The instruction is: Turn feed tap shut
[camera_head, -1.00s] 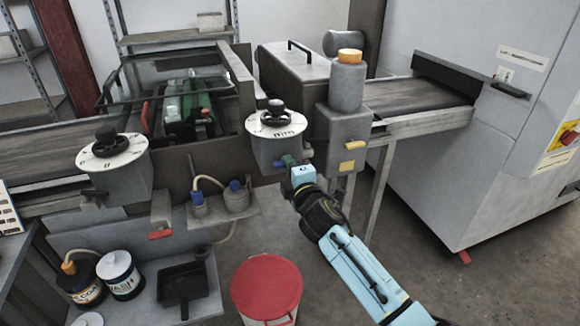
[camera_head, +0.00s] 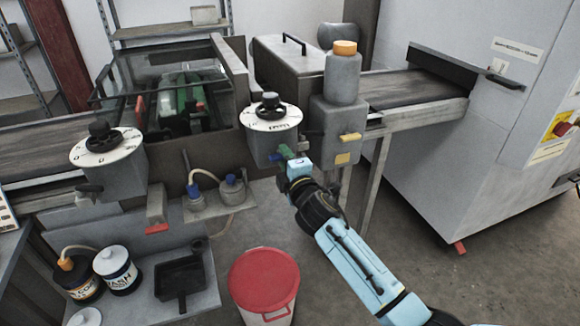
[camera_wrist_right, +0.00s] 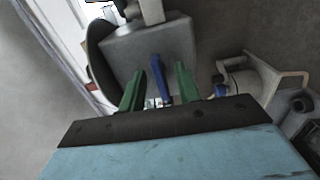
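In the wrist view a blue lever handle (camera_wrist_right: 160,80), which looks like the feed tap's, stands out under a grey box-shaped unit (camera_wrist_right: 150,45). My right gripper (camera_wrist_right: 158,72) has green fingers, one on each side of the lever, with a narrow gap showing on both sides. It is open and not clamped. In the head view my right gripper (camera_head: 288,152) is at the lower front of the grey dial housing (camera_head: 268,148), and the lever is mostly hidden there, with only a bit of blue showing. My left gripper is not in view.
A white dial with a black knob (camera_head: 269,106) tops the housing. A grey bottle with an orange cap (camera_head: 344,75) stands close to its right. A second dial unit (camera_head: 103,160) is at left. A red-lidded bucket (camera_head: 264,280) stands on the floor below.

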